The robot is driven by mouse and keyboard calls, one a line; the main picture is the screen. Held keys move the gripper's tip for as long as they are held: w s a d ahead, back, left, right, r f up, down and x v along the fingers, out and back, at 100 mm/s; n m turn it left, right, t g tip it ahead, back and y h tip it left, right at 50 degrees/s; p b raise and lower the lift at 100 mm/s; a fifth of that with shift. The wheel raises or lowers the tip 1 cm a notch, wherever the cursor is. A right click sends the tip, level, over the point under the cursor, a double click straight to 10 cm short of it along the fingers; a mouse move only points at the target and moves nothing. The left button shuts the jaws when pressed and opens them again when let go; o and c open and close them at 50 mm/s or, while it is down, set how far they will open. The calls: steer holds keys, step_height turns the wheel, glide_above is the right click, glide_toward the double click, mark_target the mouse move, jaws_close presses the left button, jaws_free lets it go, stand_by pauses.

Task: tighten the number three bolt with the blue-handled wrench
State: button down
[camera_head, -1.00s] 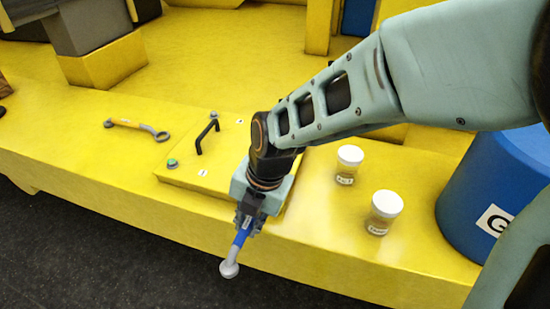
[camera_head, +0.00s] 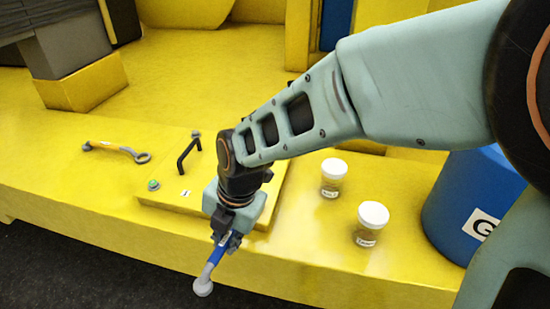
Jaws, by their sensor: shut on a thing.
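My gripper (camera_head: 225,238) is shut on the blue-handled wrench (camera_head: 216,256), holding it by the blue handle. The wrench's grey ring end (camera_head: 203,287) points down and toward the viewer, past the front edge of the yellow ledge and above the dark floor. A raised yellow plate (camera_head: 170,207) with a black handle (camera_head: 188,156) lies behind and left of my gripper. A green-topped bolt (camera_head: 153,185) sits at its front left corner beside a small label reading 1. Another bolt (camera_head: 196,134) is at its back left corner. My arm hides the plate's right part, and I cannot make out a number three bolt.
An orange-handled wrench (camera_head: 117,150) lies on the yellow ledge (camera_head: 60,180) at left. Two white-lidded jars, one farther back (camera_head: 333,178) and one nearer (camera_head: 371,224), stand right of the plate. A blue barrel (camera_head: 468,205) marked G stands at far right.

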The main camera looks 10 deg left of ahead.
steer(key=shift+a, duration=0.1)
stand_by(0.3)
steer(key=shift+w+a+m+b, duration=0.15)
steer(key=shift+a+m+b, duration=0.2)
steer(key=shift+m, duration=0.05)
steer(key=shift+a, duration=0.1)
steer(key=shift+w+a+m+b, duration=0.15)
steer(key=shift+a+m+b, duration=0.15)
steer(key=shift+m, duration=0.1)
stand_by(0.4)
steer(key=shift+w+a+m+b, duration=0.15)
steer(key=shift+a+m+b, duration=0.15)
steer(key=shift+a+b, duration=0.1)
steer(key=shift+t, duration=0.3)
steer(key=shift+w+a+m+b, duration=0.2)
steer(key=shift+a+m+b, duration=0.15)
steer(key=shift+a+m, duration=0.05)
